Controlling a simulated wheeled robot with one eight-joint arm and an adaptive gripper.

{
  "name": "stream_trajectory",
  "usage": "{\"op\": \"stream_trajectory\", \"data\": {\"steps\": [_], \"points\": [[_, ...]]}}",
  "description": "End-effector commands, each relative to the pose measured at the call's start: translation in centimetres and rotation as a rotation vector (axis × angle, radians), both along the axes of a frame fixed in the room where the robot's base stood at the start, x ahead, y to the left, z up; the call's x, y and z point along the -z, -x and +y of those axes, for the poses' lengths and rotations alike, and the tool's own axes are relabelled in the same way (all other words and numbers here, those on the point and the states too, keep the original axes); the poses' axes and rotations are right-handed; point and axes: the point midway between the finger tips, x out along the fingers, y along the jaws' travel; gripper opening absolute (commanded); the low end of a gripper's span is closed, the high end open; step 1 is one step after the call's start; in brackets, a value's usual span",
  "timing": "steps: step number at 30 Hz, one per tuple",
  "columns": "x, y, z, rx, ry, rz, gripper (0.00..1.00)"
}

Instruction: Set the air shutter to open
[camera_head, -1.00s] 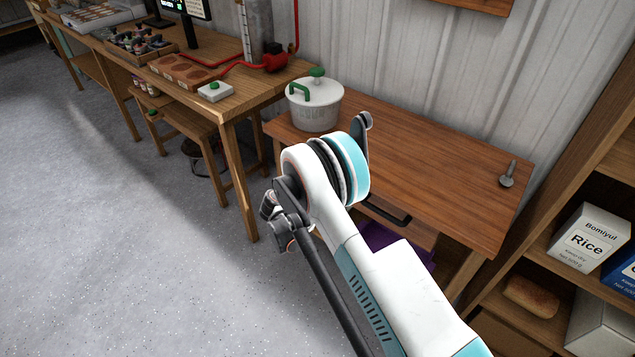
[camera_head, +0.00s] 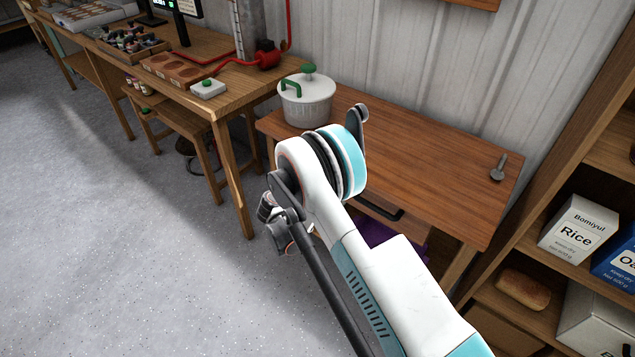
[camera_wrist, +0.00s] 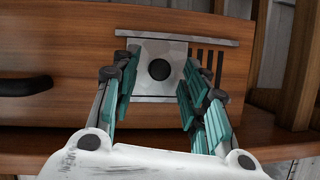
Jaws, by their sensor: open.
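The air shutter shows in the wrist view as a pale metal plate (camera_wrist: 144,84) between two metal rails on a wooden front. A round dark knob (camera_wrist: 159,70) sits at the middle of the plate. Dark upright slots (camera_wrist: 208,60) show to the right of the plate. My gripper (camera_wrist: 160,62) is open, with one teal finger on each side of the knob. I cannot tell how far the fingertips are from the plate. The shutter is not visible in the head view, where my arm covers part of the wooden desk (camera_head: 430,150).
A dark handle (camera_wrist: 25,86) lies to the left on the same front. A white pot (camera_head: 306,105) with green handles and a metal tool (camera_head: 498,170) stand on the desk. A shelf with a rice box (camera_head: 578,228) and bread (camera_head: 522,290) is at the right. The floor at left is clear.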

Motion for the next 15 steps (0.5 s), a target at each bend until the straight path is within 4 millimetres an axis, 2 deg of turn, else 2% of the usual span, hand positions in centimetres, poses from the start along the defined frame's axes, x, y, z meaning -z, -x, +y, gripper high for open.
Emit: {"op": "stream_trajectory", "data": {"steps": [15], "points": [[-3.6,7.5,4.6,-0.002,0.001,0.001,0.41]]}}
